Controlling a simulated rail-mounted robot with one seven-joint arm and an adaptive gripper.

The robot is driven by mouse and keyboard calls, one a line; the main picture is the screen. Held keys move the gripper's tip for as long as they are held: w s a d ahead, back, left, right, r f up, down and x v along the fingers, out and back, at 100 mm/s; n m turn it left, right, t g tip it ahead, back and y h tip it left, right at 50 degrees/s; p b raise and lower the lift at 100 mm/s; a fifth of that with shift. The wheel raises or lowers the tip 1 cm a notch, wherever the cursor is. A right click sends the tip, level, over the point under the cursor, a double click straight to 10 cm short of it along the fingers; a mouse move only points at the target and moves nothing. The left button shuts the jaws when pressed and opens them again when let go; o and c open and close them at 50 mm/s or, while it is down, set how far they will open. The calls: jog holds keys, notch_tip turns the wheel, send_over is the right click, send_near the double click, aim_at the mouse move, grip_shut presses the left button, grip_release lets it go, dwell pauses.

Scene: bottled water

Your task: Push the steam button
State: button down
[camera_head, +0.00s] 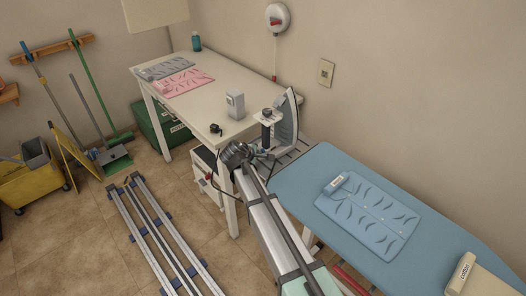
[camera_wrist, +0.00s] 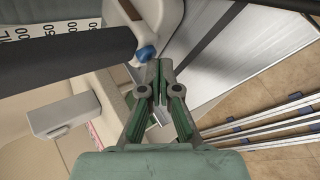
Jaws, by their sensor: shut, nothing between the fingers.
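In the head view my gripper is hard to make out beside the iron.
A grey-white box (camera_head: 235,105) stands on the table (camera_head: 207,95) left of the iron; a small black object (camera_head: 216,129) lies near the front edge. Floor rails (camera_head: 155,235) run at lower left.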

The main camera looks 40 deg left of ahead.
dwell(0.5)
jog(key=shift+s, duration=0.45)
jog(key=shift+s+a+b, duration=0.15)
jog(key=shift+s+a, duration=0.1)
jog(key=shift+s, duration=0.7)
jog(key=shift+s+a+b, duration=0.1)
jog(key=shift+s+a, duration=0.15)
jog(key=shift+s, duration=0.65)
jog(key=shift+s+a+b, duration=0.15)
jog(key=shift+s+a, duration=0.1)
jog(key=shift+s, duration=0.7)
